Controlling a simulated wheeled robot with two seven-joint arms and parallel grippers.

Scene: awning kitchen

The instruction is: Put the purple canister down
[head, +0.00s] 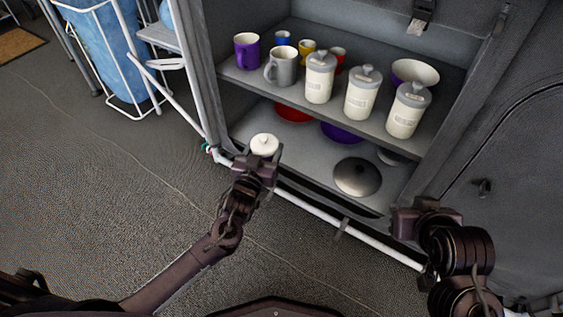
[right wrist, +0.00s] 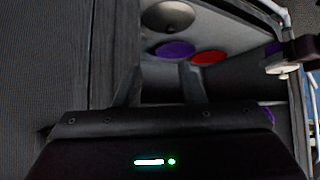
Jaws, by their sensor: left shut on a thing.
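My left gripper (head: 262,162) is shut on a small canister with a white knobbed lid (head: 265,144), held just outside the open cabinet's left side. In the right wrist view the white part of this canister (right wrist: 282,68) shows at the right, by my left gripper. My right gripper (head: 405,222) is in front of the cabinet's right side. The right wrist view shows its fingers (right wrist: 162,85) apart with nothing between them.
The cabinet's upper shelf (head: 262,85) holds a purple mug (head: 246,51), a grey mug (head: 281,67), several cream canisters (head: 362,92) and a bowl (head: 415,73). The lower shelf (head: 300,150) has red and purple bowls, a metal lid (head: 357,177) and free room at the left. A white rail (head: 320,215) runs along the front.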

